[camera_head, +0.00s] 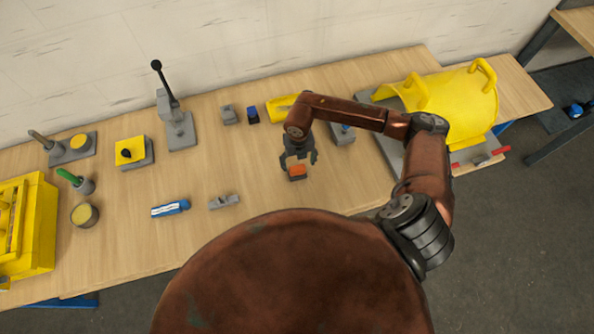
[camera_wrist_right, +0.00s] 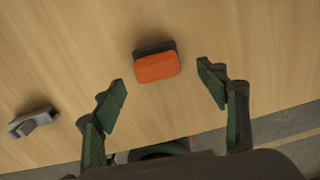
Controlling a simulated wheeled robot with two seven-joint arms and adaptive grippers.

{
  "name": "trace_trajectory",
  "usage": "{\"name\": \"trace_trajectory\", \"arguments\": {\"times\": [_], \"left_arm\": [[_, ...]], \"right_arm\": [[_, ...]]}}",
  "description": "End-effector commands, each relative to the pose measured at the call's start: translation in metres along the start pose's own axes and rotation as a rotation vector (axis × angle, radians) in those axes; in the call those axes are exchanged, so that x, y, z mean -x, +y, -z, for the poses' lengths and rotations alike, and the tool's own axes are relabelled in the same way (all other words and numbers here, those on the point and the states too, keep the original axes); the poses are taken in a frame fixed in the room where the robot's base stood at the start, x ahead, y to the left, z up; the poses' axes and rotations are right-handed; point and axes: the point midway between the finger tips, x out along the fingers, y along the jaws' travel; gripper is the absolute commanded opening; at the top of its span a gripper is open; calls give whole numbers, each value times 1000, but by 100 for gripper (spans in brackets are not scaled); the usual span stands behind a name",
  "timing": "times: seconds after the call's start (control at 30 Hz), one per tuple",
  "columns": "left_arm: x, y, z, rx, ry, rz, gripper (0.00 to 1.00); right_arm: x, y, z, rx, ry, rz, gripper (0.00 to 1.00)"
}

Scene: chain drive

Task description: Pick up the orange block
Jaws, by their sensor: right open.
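The orange block (camera_head: 297,172) lies on the wooden table below my right gripper (camera_head: 299,159). In the right wrist view the orange block (camera_wrist_right: 157,66) has an orange top and a dark grey side, and sits just beyond the fingertips, roughly centred between them. My right gripper (camera_wrist_right: 162,88) is open and empty, with a finger to each side and none touching the block. My left gripper is not in view.
A grey part (camera_head: 223,201) and a blue-and-white tube (camera_head: 170,208) lie to the left. A grey block (camera_head: 229,115), a blue-capped item (camera_head: 252,115) and a yellow curved guard (camera_head: 455,100) stand behind or right. The table (camera_head: 270,195) is bare around the block.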

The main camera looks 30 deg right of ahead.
Motion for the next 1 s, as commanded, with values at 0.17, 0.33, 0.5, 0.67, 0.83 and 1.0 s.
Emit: {"name": "trace_trajectory", "arguments": {"times": [0.17, 0.33, 0.5, 0.67, 0.83, 1.0], "left_arm": [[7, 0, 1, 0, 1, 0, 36], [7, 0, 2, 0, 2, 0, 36], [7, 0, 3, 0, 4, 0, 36], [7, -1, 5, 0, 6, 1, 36], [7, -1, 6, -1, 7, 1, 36], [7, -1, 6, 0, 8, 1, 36]], "right_arm": [[-26, 4, 0, 1, 4, -1, 67], [-43, 5, -1, 2, 2, -3, 67], [-45, 5, -1, 3, 0, -2, 67], [-45, 5, -1, 3, 1, -2, 61], [-45, 5, -1, 3, 1, -3, 49], [-45, 5, -1, 3, 1, -3, 38]]}}
